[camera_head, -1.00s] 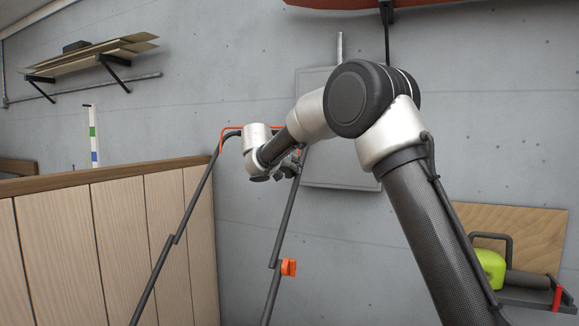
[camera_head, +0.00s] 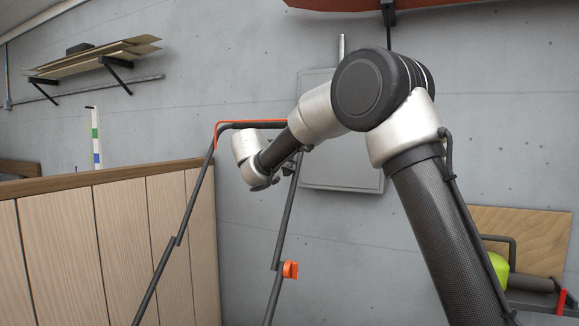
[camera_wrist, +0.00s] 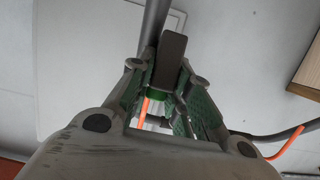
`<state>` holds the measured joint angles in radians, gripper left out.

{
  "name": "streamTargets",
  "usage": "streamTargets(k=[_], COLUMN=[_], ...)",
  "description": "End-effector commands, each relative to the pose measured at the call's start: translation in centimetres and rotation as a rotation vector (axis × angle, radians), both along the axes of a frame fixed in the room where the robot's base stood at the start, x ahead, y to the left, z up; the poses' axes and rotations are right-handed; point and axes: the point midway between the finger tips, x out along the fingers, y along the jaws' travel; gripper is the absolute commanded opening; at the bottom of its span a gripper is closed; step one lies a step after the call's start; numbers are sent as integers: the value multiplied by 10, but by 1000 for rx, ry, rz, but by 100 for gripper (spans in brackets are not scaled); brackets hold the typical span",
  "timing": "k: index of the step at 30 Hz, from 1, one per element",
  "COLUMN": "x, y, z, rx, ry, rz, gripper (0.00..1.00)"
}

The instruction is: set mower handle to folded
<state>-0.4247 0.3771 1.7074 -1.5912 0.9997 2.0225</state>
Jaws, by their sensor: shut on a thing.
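The mower handle is a dark tubular frame in the head view. Its left bar (camera_head: 196,190) and right bar (camera_head: 284,220) rise to a crossbar with a thin orange bail (camera_head: 250,122) along it. The handle stands raised, leaning up towards the wall. An orange clip (camera_head: 290,270) sits on the right bar. My gripper (camera_head: 291,167) is at the upper right corner of the handle, partly hidden behind my wrist. In the wrist view my gripper (camera_wrist: 165,108) has its green-padded fingers closed around the handle, whose dark tube (camera_wrist: 154,22) runs up between them. The mower body is out of view.
A wood-panelled partition (camera_head: 110,245) stands at the left, close to the handle. A grey wall panel (camera_head: 345,155) is behind my arm. A low shelf with a yellow-green object (camera_head: 498,270) is at the right. A plank shelf (camera_head: 95,58) hangs upper left.

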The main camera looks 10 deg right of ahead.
Motion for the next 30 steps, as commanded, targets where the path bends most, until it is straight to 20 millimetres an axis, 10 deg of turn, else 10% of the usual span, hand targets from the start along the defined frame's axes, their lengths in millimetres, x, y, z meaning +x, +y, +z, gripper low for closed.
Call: streamTargets(k=[5,6,9,20,30], x=[0,0,0,-3,-54], y=[1,1,1,2,41], z=[1,1,1,2,19], rx=[0,0,0,1,1], ry=[-2,-2,-2,-1,-2], rz=[1,1,1,1,5], gripper=[0,25,41,41,41])
